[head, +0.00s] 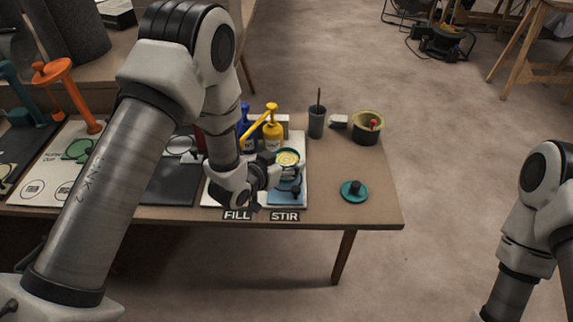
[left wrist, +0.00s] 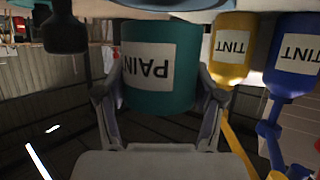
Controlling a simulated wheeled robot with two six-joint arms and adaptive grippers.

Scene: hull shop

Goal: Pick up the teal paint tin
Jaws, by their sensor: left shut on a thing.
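The teal paint tin (head: 288,155) is open at the top, with yellow inside, over the blue STIR mat (head: 285,194). In the left wrist view the tin (left wrist: 160,65) appears upside down, with a white PAINT label. My left gripper (head: 278,170) is shut on its sides, one finger on each side (left wrist: 160,105). I cannot tell whether the tin touches the mat. My right arm shows at the right edge; its gripper is out of view.
Yellow (head: 273,130) and blue (head: 245,130) tint pump bottles stand just behind the tin. A teal lid (head: 354,191) lies at right on the table (head: 340,160). A dark cup with a stick (head: 317,120) and a bucket (head: 367,127) stand at the back right.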

